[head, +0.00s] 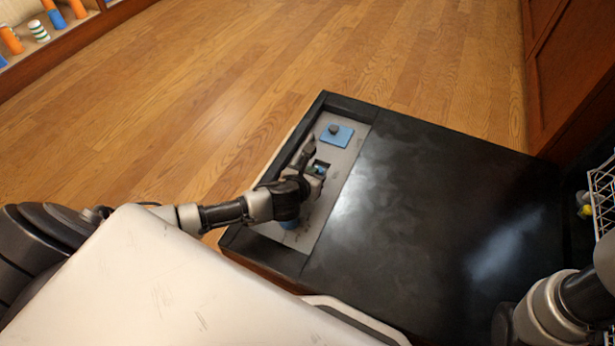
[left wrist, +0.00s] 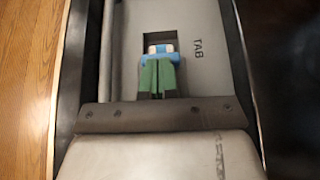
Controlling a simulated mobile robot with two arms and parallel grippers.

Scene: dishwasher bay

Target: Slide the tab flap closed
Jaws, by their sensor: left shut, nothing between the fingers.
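A grey panel (head: 350,168) is set along the left side of the black door. The panel also shows in the left wrist view, marked TAB (left wrist: 197,47). Beside the lettering is a dark square opening (left wrist: 175,40) with a white-and-blue block (left wrist: 160,48) in it. A blue square plate (head: 337,136) with a dark knob lies at the panel's far end. Another blue piece (head: 289,224) is partly hidden under my left arm. My left gripper (head: 311,160) is shut and empty over the opening; its fingers, green in the wrist view (left wrist: 158,68), are together at the opening's near side. Which blue piece is the flap is unclear.
The black door surface (head: 430,220) to the right is clear. Wooden floor (head: 230,90) lies beyond it. A white wire rack (head: 603,195) stands at the right edge. Shelves with coloured cups (head: 38,31) are at the far left. My right arm shows at lower right.

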